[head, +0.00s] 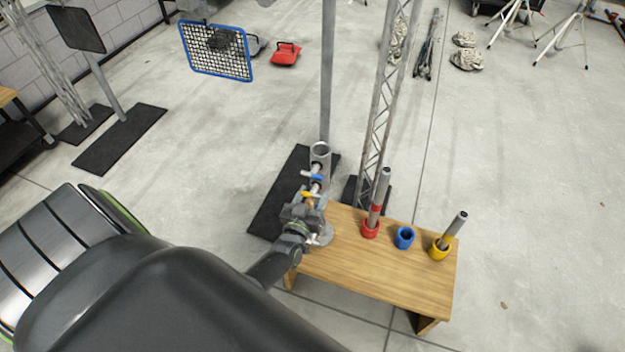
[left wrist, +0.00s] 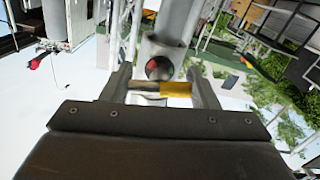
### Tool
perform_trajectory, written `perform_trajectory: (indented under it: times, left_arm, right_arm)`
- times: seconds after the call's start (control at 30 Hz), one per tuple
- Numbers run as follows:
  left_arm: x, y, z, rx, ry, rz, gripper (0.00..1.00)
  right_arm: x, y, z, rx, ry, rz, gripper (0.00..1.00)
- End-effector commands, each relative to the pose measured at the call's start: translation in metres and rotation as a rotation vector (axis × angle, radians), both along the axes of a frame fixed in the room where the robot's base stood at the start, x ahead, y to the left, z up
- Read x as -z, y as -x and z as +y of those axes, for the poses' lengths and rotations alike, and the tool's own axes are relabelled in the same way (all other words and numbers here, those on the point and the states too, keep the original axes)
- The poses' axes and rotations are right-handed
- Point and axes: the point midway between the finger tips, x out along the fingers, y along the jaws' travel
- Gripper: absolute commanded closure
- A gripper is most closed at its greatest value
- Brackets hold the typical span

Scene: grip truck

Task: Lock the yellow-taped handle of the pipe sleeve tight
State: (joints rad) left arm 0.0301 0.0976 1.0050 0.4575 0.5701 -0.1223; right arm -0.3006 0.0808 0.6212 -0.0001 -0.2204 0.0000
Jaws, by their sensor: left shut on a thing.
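The pipe sleeve (head: 320,156) is a grey upright tube standing at the left end of a wooden table. A yellow-taped handle (head: 308,195) sticks out from it, below a blue-taped handle (head: 315,177). My left gripper (head: 302,211) is at the yellow-taped handle. In the left wrist view, the yellow-taped handle (left wrist: 176,89) lies across between the two fingers of my left gripper (left wrist: 160,88), which is shut on it. The sleeve shows just behind it there. The gripper partly hides the lower sleeve in the head view. My right gripper is not in view.
The wooden table (head: 345,268) bears a red holder (head: 370,229) with a pole, an empty blue holder (head: 404,238) and a yellow holder (head: 438,251) with a pole. A metal truss (head: 384,110) stands behind the table. The floor at right is mostly clear.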

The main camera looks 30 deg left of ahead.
Motion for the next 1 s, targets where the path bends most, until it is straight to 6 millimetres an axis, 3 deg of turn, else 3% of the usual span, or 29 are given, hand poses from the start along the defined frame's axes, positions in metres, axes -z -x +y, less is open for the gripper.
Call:
perform_trajectory:
  times: [0.1,0.13,0.27,0.67,1.0]
  left_arm:
    - [0.001,0.001,0.000,0.000,0.002,0.004,0.68]
    - [0.001,0.001,0.000,0.000,0.002,0.004,0.42]
    - [0.001,0.001,0.000,0.000,0.002,0.003,0.25]
    - [0.001,0.007,-0.002,-0.001,0.002,0.002,0.24]
    - [0.003,0.071,-0.017,-0.002,0.004,0.004,0.24]
  right_arm:
    - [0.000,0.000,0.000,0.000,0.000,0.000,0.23]
    - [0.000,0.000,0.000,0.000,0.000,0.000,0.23]
    - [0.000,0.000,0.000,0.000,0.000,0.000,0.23]
    - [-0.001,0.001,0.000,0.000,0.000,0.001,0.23]
    - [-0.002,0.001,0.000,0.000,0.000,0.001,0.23]
